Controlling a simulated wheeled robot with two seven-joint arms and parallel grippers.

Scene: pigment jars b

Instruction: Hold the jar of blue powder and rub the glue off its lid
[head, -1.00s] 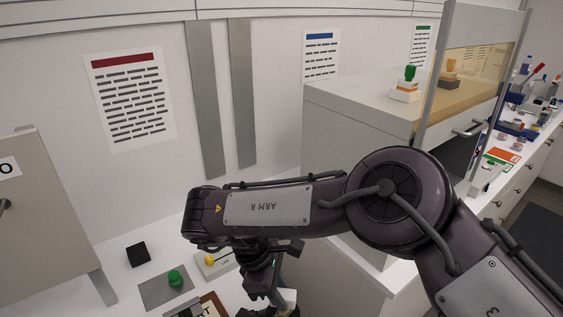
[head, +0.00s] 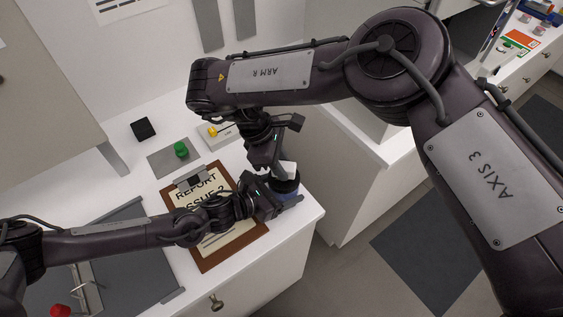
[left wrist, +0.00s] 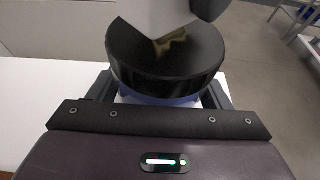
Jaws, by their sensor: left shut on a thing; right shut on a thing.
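The jar (head: 286,187) stands near the counter's right front edge, with a black lid and a blue body. The left wrist view shows its black lid (left wrist: 130,62) and a blue band (left wrist: 160,100) below. A yellowish-brown glue smear (left wrist: 173,43) is on the lid, partly hidden. My left gripper (head: 280,197) is shut around the jar's body, one finger on each side. My right gripper (head: 277,163) is shut on a whitish block (head: 288,169) over the lid. The block's underside (left wrist: 165,18) is at the smear; whether it touches is unclear.
A brown clipboard (head: 215,258) lies left of the jar, under my left arm. Behind it are a green knob (head: 181,149) on a grey plate, a black cube (head: 143,129) and a yellow-knobbed white box (head: 218,136). The counter ends just right of the jar.

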